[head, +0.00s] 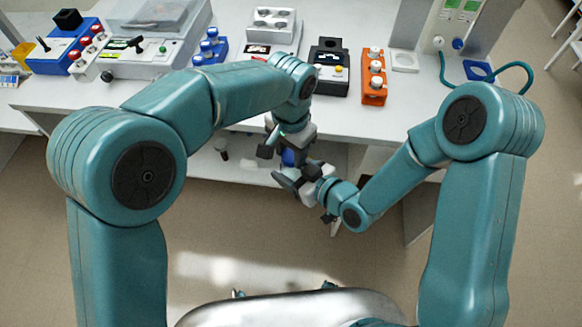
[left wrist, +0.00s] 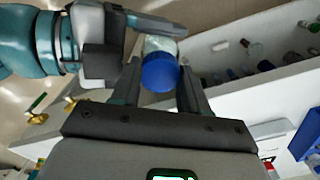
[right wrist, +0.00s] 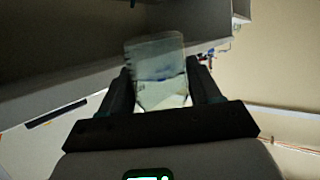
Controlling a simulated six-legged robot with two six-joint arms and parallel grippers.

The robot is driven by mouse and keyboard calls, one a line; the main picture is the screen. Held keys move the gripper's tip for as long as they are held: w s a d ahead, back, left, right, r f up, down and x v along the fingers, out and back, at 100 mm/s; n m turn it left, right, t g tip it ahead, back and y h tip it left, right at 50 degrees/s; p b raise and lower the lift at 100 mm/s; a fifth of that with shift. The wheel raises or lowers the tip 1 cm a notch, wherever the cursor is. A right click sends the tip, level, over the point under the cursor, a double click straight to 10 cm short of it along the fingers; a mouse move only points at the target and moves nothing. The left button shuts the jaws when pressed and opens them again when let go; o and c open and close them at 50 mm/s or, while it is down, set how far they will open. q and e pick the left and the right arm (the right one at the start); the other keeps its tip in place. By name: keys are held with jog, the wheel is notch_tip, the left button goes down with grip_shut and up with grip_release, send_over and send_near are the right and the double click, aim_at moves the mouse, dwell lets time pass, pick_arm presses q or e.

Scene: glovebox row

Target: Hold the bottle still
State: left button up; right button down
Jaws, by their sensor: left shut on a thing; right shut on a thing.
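A clear bottle with a blue cap is held between my two grippers, in front of the bench edge. In the head view only a bit of the blue cap (head: 288,158) shows. My left gripper (head: 281,150) comes from above and is shut on the cap, which shows in the left wrist view (left wrist: 160,73). My right gripper (head: 296,182) is shut on the clear bottle body (right wrist: 159,75), with one finger on each side. The cap is out of sight in the right wrist view, and much of the bottle is hidden in the head view.
The white bench (head: 420,105) carries an orange block with knobs (head: 374,85), a black device (head: 330,75) and a blue rack (head: 210,50). Several small bottles stand on a lower shelf, one dark-topped bottle (head: 221,148) among them. Open floor lies in front.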

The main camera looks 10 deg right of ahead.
pick_arm(q)
jog(key=m, duration=2.3)
jog(key=shift+m, duration=0.4)
jog(key=o, duration=1.2)
jog(key=shift+c, duration=0.2)
